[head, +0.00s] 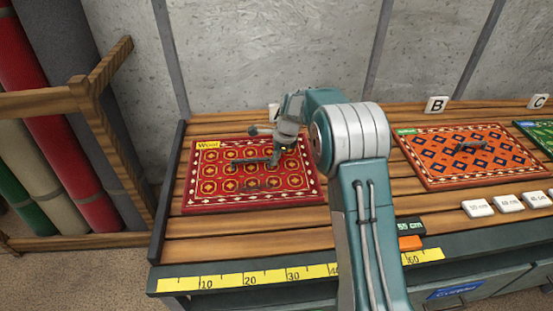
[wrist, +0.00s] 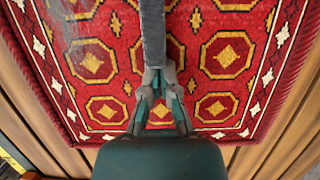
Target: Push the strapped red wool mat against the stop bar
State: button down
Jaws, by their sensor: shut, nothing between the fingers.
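The red wool mat (head: 225,198) lies flat near the left end of the slatted table, with a yellow label at its far left corner. A grey strap (head: 245,162) runs across its middle; it also shows in the wrist view (wrist: 153,35). A dark bar (head: 167,195), seemingly the stop bar, runs along the table's left edge. A narrow strip of wood shows between bar and mat. My gripper (head: 274,158) is shut and low over the mat, at the strap's right end. In the wrist view my fingertips (wrist: 161,80) meet the strap's near end; I cannot tell whether they touch.
An orange patterned mat (head: 455,170) with a strap lies to the right, with a green-labelled mat (head: 538,135) beyond it. White length tags (head: 508,203) lie in front of them. A yellow ruler (head: 240,278) runs along the front edge. A wooden rack (head: 105,150) holds rolls at left.

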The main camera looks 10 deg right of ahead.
aim_at(262, 158)
jog(key=shift+a, duration=2.05)
